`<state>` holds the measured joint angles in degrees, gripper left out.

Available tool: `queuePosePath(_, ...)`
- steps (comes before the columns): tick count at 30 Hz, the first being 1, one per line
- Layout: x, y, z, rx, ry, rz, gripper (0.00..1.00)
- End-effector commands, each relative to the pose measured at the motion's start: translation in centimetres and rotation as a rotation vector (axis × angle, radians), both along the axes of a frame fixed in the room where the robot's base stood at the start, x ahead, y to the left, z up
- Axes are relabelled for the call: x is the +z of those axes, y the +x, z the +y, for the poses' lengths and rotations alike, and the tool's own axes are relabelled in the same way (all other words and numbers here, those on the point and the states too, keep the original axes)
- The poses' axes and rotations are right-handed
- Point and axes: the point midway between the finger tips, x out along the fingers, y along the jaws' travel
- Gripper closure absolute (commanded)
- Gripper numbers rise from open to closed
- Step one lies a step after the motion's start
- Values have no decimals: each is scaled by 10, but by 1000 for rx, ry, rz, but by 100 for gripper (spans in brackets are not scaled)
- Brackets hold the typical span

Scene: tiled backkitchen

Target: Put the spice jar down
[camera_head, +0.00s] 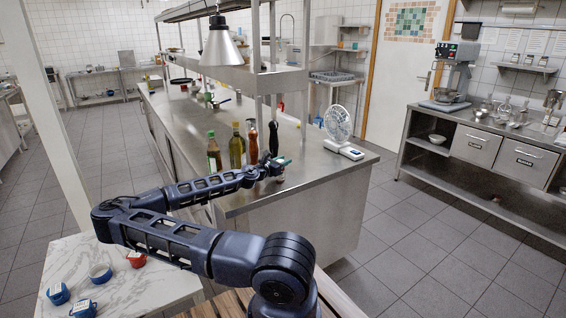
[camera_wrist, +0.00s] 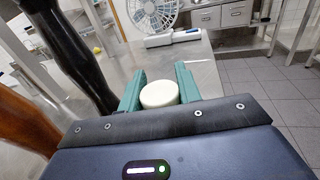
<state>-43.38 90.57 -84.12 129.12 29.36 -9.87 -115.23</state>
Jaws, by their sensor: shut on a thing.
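My gripper (camera_wrist: 160,92) is shut on the spice jar (camera_wrist: 159,94), whose round cream-white top shows between the two green fingers in the wrist view. In the head view my gripper (camera_head: 278,163) is at the end of my outstretched arm, near the front end of the steel counter (camera_head: 315,172). The jar is small and partly hidden there. I cannot tell whether its base touches the counter.
Oil bottles (camera_head: 237,148) and dark and brown pepper mills (camera_head: 253,143) stand close behind and left of my gripper. A white fan (camera_head: 338,124) and a white device (camera_head: 346,152) stand to the right. A marble table (camera_head: 120,290) with cups is at lower left.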

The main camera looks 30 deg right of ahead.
Motion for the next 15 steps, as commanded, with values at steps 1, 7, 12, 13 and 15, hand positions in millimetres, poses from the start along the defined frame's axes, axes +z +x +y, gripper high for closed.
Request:
queuePosePath(1,0,0,0,0,0,0,100)
queuePosePath(7,-3,0,0,1,0,1,64)
queuePosePath(12,-2,0,0,0,0,1,45)
queuePosePath(13,-2,0,0,0,0,1,45)
queuePosePath(15,-2,0,0,0,0,1,45)
